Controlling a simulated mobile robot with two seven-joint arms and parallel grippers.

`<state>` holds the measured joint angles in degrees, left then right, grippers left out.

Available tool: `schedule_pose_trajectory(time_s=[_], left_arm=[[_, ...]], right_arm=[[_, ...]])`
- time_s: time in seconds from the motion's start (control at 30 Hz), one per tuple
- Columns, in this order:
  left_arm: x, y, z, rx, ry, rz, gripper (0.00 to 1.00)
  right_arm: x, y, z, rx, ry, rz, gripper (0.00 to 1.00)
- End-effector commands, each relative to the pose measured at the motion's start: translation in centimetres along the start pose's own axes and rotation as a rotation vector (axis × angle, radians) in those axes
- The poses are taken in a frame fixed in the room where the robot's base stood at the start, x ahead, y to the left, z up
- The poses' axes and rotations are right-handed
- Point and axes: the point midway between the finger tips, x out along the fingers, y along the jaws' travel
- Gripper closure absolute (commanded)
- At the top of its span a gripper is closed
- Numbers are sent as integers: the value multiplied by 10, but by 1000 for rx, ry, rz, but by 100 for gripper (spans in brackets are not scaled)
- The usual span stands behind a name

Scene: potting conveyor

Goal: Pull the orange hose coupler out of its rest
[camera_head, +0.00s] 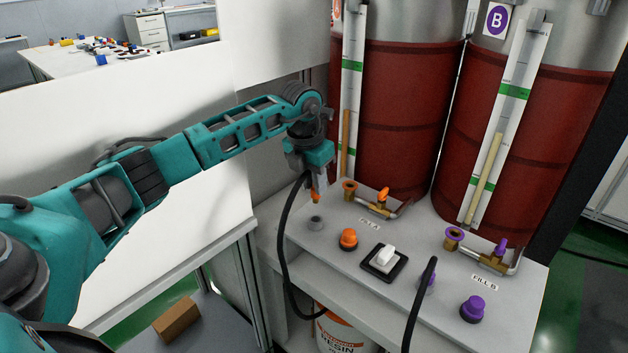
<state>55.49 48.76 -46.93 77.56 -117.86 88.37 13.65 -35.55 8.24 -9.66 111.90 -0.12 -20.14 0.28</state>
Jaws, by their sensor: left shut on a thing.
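My left gripper (317,188) is shut on the orange hose coupler (315,197) above the panel's left end. Only a small orange part of the coupler shows below the fingers. A black hose (284,232) runs from the gripper down past the panel's front edge. A grey round rest (315,222) stands on the panel just below the coupler. The coupler appears clear of it, with a small gap. My right gripper is not in view.
Brass valves (380,206) and (485,256) sit before two red drums (400,120).

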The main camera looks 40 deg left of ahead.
Motion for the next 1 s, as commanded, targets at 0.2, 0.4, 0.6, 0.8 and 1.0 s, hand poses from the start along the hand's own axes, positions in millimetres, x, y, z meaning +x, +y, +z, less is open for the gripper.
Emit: schedule_pose_trajectory(time_s=[0.2, 0.4, 0.6, 0.8, 1.0], left_arm=[[-18, 0, 4, 0, -1, 0, 100], [-34, 0, 7, 0, -1, 1, 100], [-49, 0, 10, 0, 0, 1, 100], [-61, 0, 12, 0, 0, 0, 100], [-64, 0, 13, 0, 0, 0, 100]], right_arm=[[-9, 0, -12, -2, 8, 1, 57], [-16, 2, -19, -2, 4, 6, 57], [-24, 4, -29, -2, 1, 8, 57], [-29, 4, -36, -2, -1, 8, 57], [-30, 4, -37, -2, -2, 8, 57]])
